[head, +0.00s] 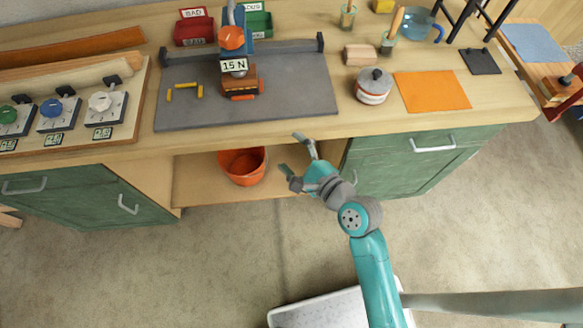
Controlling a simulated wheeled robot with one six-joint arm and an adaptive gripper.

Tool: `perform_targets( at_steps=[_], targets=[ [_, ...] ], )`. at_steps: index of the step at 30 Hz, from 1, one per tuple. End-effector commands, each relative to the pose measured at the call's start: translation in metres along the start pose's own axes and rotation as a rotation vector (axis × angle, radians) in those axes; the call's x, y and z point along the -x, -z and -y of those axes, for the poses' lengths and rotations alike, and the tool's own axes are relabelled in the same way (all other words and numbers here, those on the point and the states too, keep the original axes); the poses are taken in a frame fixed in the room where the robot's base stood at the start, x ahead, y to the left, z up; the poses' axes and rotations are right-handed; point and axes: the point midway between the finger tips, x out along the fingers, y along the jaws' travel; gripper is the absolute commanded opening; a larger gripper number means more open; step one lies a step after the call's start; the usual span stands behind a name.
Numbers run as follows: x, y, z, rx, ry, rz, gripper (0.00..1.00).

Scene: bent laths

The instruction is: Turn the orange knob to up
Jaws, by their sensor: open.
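A round orange piece (231,38) sits on the front of a blue upright stand above a grey board, over a "15 N" label; it may be the orange knob, but its pointer direction is too small to tell. A wooden panel (128,128) at the left carries a green knob (7,114), a blue knob (51,108) and a white knob (100,102); no orange one shows there, and the left edge cuts the panel off. My gripper (291,152) is open and empty in front of the bench edge, right of and nearer than the stand.
The grey board (300,95) holds small yellow pieces and a wooden block. Red and green bins are behind. An orange bucket (243,165) sits on the lower shelf. Floor in front is mostly clear.

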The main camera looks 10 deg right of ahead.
Motion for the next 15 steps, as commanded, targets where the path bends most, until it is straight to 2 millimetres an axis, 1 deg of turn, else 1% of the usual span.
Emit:
perform_targets(
  at_steps=[3,6,9,15],
  targets=[
    [0.011,0.007,-0.008,0.061,0.007,-0.030,0.85],
    [0.017,0.010,-0.011,0.099,0.011,-0.046,0.85],
    [0.021,0.012,-0.014,0.124,0.014,-0.057,0.85],
    [0.023,0.013,-0.014,0.137,0.015,-0.062,0.85]
  ],
)
